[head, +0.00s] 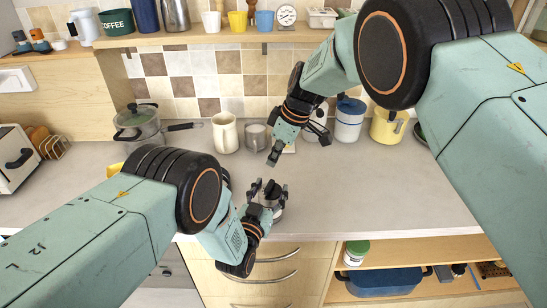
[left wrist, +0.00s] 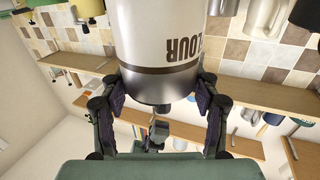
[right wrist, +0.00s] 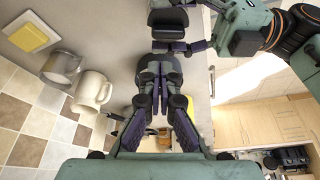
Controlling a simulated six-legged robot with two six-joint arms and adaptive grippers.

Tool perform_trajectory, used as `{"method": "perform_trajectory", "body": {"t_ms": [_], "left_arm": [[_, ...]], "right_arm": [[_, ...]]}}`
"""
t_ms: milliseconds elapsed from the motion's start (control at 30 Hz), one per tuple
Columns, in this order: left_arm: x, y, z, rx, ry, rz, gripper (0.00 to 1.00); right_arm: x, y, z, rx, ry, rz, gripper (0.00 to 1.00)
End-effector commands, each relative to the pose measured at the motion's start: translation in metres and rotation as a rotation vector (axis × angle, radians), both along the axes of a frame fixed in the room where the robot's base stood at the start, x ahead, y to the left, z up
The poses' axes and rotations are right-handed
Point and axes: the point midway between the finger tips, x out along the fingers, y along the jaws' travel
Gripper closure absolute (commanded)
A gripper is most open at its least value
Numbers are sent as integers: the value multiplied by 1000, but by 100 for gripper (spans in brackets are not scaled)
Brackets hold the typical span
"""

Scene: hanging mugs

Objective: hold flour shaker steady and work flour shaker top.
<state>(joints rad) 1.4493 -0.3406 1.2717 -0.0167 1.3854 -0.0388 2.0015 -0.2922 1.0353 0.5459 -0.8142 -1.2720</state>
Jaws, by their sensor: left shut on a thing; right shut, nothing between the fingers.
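The flour shaker (head: 272,197) is a small pale container with a dark top, near the counter's front edge in the head view. In the left wrist view the flour shaker (left wrist: 160,35) is large, pale, with a brown band and dark "FLOUR" lettering that appears upside down. My left gripper (head: 268,187) is shut around it, one finger on each side, also in the left wrist view (left wrist: 158,95). My right gripper (head: 274,161) is shut and empty, its tips above the shaker in the picture. In the right wrist view its fingers (right wrist: 160,75) meet; contact with the shaker top cannot be told.
A cream mug (head: 224,133) and grey mug (head: 256,136) stand behind on the counter (head: 100,195). A blue-lidded canister (head: 349,121) and yellow container (head: 387,129) are farther right. A lidded pan (head: 138,124) stands back left. The wall shelf (head: 200,39) runs above. Counter right of the shaker is clear.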

Motion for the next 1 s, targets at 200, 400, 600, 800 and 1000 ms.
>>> {"method": "perform_trajectory", "body": {"t_ms": [200,400,600,800,1000], "left_arm": [[-1,0,-3,3,7,1,76],[-1,1,-3,2,8,1,76],[-1,1,-3,2,8,1,76],[-1,0,-3,2,8,1,76],[-1,0,-3,2,8,1,76]], "right_arm": [[5,13,-40,1,2,1,100],[8,20,-62,0,-1,-1,100],[9,22,-69,0,-1,-3,100],[9,22,-70,0,-1,-3,100],[9,22,-70,0,-1,-3,100]]}}
